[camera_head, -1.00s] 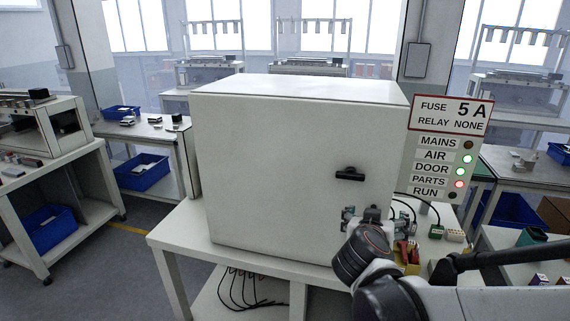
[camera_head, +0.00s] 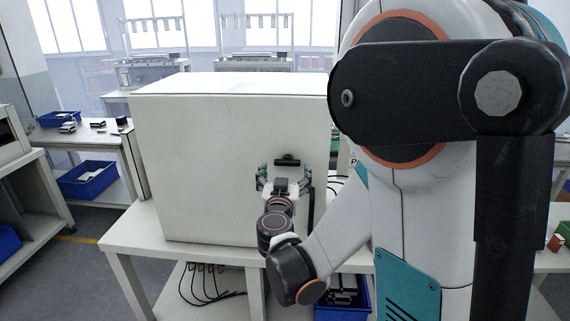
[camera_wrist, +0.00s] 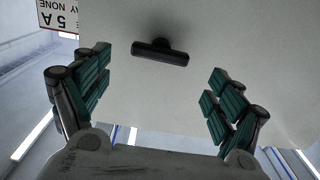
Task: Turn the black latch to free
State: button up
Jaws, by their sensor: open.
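The black latch (camera_head: 288,160) is a short horizontal bar near the right edge of the white cabinet's front door (camera_head: 215,170). It also shows in the wrist view (camera_wrist: 160,53), at upper middle, with its round stem behind it. My gripper (camera_head: 284,180) is in front of the door, just below the latch in the head view. In the wrist view my gripper (camera_wrist: 153,90) is open, its teal-padded fingers spread wide to either side of the latch. The fingers appear apart from the latch, and nothing is between them. The door is shut.
The cabinet stands on a white table (camera_head: 120,240). A sign (camera_wrist: 58,15) beside the cabinet shows at the wrist view's upper left. My arm hides most of the head view's right side. Another bench with blue bins (camera_head: 88,180) is left.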

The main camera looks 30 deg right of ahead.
aim_at(287, 163)
jog(key=x, duration=0.7)
jog(key=shift+w+d+b, duration=0.1)
jog(key=shift+w+b, duration=0.05)
jog(key=shift+b, duration=0.25)
jog(key=shift+c, duration=0.3)
jog(key=c, duration=1)
